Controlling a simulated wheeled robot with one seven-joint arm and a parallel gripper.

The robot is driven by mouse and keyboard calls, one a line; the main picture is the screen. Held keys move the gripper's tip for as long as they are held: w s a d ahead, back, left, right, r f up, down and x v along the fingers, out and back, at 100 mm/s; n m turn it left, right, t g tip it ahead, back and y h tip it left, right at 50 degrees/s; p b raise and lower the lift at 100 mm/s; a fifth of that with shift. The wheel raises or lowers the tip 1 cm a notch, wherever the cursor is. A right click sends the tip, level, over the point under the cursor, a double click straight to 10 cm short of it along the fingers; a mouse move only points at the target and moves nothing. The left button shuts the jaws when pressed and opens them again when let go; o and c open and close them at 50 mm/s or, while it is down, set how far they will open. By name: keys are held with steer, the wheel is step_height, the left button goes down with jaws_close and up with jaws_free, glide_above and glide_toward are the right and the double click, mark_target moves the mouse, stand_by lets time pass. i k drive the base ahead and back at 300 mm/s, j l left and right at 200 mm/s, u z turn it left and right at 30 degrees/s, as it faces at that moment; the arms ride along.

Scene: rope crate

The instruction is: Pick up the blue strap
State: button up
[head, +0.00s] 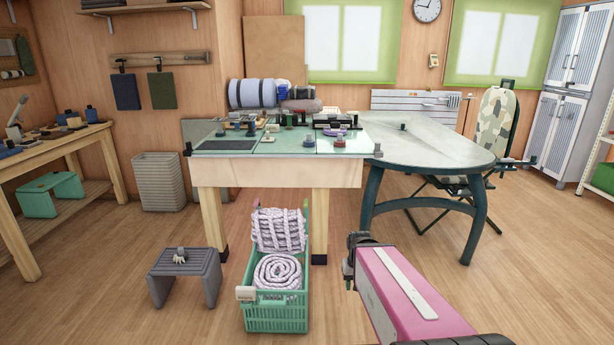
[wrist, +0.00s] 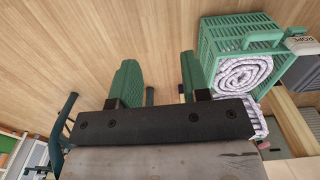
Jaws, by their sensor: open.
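I cannot make out a blue strap for certain in either view. The green crate (head: 276,318) stands on the floor in front of the worktable and holds two pale, purple-grey rope bundles. One is a flat coil (head: 277,272) at the front; the other is a looped bundle (head: 279,230) behind it. The wrist view shows the crate (wrist: 213,53) at upper right, with the rope coil (wrist: 243,72) inside. My gripper (wrist: 157,74) is open and empty, its green fingers apart over bare floor beside the crate. In the head view my arm is right of the crate.
The worktable (head: 275,173) carries a rolled blue mat (head: 255,93) and several small items. An oval grey table (head: 440,150) stands to its right. A grey step stool (head: 184,266) sits left of the crate. The floor at front left is clear.

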mark_target(309, 143)
steer(key=i+l, duration=0.15)
steer(key=l, duration=0.25)
steer(key=i+l, duration=0.2)
steer(key=l, duration=0.15)
steer(key=i+l, duration=0.15)
steer(key=l, duration=0.25)
steer(key=i+l, duration=0.2)
steer(key=l, duration=0.2)
steer(key=u, duration=0.05)
